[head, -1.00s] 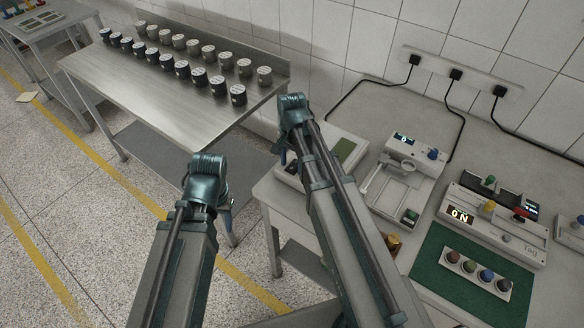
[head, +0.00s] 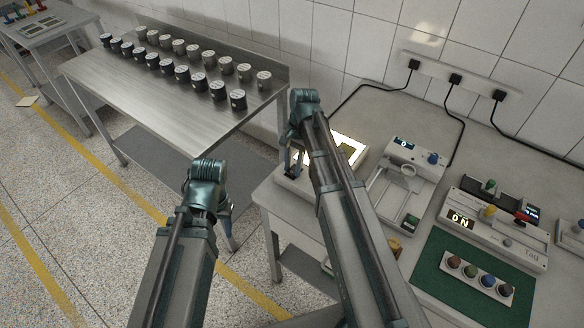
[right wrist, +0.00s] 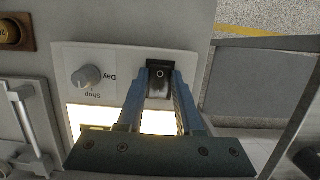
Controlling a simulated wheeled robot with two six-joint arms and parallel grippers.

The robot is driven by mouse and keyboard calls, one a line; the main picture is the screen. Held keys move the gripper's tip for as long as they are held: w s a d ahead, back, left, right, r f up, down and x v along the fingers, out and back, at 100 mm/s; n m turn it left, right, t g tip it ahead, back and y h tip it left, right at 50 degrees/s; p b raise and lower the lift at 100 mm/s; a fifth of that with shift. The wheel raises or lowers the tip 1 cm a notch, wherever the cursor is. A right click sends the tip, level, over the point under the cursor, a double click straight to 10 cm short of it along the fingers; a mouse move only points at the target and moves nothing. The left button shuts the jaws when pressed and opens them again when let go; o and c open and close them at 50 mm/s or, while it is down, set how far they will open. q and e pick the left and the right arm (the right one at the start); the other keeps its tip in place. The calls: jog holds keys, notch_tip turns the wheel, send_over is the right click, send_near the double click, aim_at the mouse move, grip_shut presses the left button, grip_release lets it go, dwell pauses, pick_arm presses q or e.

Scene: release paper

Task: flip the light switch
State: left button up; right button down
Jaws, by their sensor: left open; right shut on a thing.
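The light box (head: 352,150) stands at the left end of the right-hand worktable, and its panel glows bright in the head view. In the right wrist view the lit panel (right wrist: 120,118) shows below a grey knob (right wrist: 88,76). The black light switch (right wrist: 160,70), with a small round mark, sits beside the knob. My right gripper (right wrist: 162,82) has its fingertips on either side of the switch, shut on it. In the head view my right arm covers part of the box. My left gripper (head: 228,208) is empty over the floor, mostly hidden behind its wrist.
A scale-like device (head: 408,165), a device with an ON display (head: 490,225) and a green mat (head: 440,278) with several coloured knobs lie to the right. Black plugs and cables run along the wall. A steel table (head: 140,85) holds several dark jars.

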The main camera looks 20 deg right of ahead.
jog(key=shift+w+d+f+g+y, duration=0.2)
jog(key=shift+w+g+y, duration=0.1)
jog(key=shift+y, duration=0.1)
jog(key=shift+s+r+g+y+b, duration=0.2)
jog(key=shift+g+y+b, duration=0.1)
jog(key=shift+y+b, duration=0.1)
jog(key=c, duration=0.6)
grip_release()
jog(key=shift+o, duration=0.2)
jog(key=shift+w+r, duration=0.1)
jog(key=shift+r, duration=0.05)
jog(key=p+v, duration=1.2)
jog(key=v, duration=0.1)
jog(key=shift+r+p, duration=0.25)
jog(key=shift+p, duration=0.15)
